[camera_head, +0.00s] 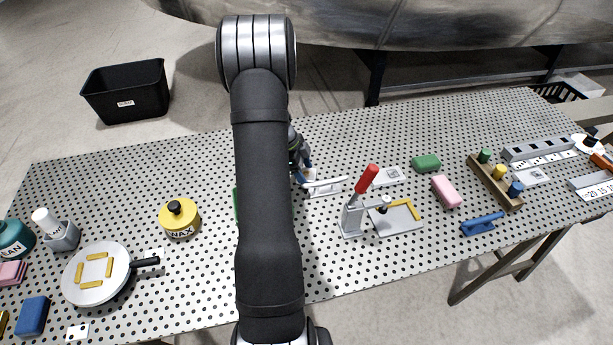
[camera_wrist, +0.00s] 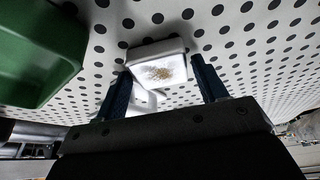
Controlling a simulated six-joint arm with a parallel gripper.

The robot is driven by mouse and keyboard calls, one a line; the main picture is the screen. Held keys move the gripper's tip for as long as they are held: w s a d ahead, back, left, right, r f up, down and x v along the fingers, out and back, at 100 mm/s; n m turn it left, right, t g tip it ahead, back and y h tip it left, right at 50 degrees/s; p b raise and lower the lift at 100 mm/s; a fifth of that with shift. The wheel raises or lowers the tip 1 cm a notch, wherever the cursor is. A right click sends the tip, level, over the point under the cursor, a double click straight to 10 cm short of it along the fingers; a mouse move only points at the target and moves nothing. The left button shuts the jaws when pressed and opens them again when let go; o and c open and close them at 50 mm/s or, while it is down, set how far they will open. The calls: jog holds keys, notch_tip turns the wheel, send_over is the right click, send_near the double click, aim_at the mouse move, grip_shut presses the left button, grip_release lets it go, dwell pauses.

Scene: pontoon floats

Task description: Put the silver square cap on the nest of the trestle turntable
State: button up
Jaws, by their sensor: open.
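The turntable (camera_head: 82,292) is a round, pale disc at the left of the perforated table, with a black handle. Yellow strips (camera_head: 94,257) on it frame an empty square nest. In the wrist view, a silver, squarish piece with a brownish, speckled face (camera_wrist: 158,70) lies on the table; it looks like the cap. My gripper (camera_wrist: 161,68) is open, its two dark blue fingers on either side of this piece. Whether they touch it I cannot tell. In the head view my arm hides most of the gripper, and the cap cannot be made out clearly.
A green tray (camera_wrist: 35,55) stands left of the gripper in the wrist view. A red-handled clamp (camera_head: 367,180) stands to the right in the head view. A yellow wax tin (camera_head: 180,222) stands between my arm and the turntable. Bare table lies around the tin.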

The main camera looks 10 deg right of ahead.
jog(key=shift+c, duration=0.3)
jog(key=c, duration=0.9)
jog(key=shift+r, duration=0.15)
jog(key=shift+r, duration=0.25)
notch_tip(320, 180, up, 4)
jog(key=shift+f, duration=0.1)
jog(key=s+d+r, duration=0.7)
jog(key=s+d, duration=0.1)
jog(key=s, duration=0.1)
jog(key=n+t, duration=0.4)
jog(key=n, duration=0.6)
send_near(305, 173)
notch_tip(305, 173, up, 4)
jog(key=w+a, duration=0.2)
jog(key=w+a+n+y, duration=0.1)
jog(key=a+n, duration=0.2)
jog(key=a, duration=0.1)
jog(key=w+a+r+n+t, duration=0.1)
jog(key=a+n, duration=0.2)
jog(key=a, duration=0.1)
jog(key=w+a+n+t+y, duration=0.1)
jog(key=w+a+n, duration=0.1)
jog(key=a+n, duration=0.1)
jog(key=shift+a+r+y, duration=0.25)
jog(key=shift+a+y, duration=0.05)
jog(key=shift+a, duration=0.35)
